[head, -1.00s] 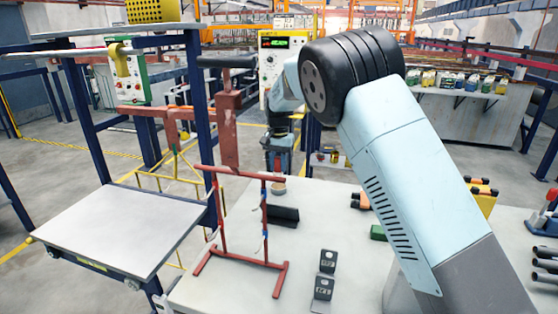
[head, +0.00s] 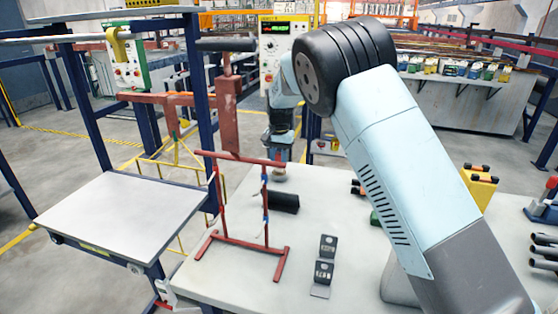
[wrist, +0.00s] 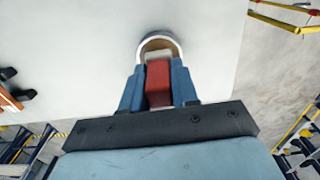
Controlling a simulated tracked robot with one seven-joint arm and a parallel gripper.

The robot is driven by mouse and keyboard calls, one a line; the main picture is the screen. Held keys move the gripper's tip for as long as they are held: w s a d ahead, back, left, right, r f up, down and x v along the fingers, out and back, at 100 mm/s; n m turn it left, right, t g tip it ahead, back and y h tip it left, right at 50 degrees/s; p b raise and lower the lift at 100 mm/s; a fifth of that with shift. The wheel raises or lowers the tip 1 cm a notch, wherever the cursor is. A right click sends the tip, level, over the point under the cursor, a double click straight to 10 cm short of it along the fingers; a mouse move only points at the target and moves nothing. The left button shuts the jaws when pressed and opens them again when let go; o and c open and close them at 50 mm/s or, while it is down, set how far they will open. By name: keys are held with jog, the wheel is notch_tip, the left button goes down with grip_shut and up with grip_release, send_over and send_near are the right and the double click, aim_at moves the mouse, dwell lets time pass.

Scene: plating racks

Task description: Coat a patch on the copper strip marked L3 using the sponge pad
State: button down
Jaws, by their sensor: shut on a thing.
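My gripper (wrist: 157,90) is shut on a red block-shaped handle (wrist: 158,82), held between its blue fingers in the wrist view. A pale piece, perhaps the sponge pad, shows at the handle's far end, inside or just above a round, pale-rimmed dish (wrist: 160,36). I cannot tell whether it touches the dish. In the head view my gripper (head: 279,157) points down over the far part of the white table, with the dish (head: 279,174) just under it. A red rack (head: 238,158) stands nearer, with thin blue parts at its right upright. I cannot make out the L3 strip or mark.
A black block (head: 284,202) lies behind the rack. Two dark labelled plates (head: 327,247) stand on the table (head: 225,287) right of the rack; their marks are unreadable. A second grey table (head: 120,215) is at the left. Orange-and-black items (head: 481,176) lie at the right.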

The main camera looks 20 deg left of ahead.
aim_at(279, 153)
jog(key=shift+f, duration=0.5)
dwell(1.6)
jog(key=shift+r, duration=3.55)
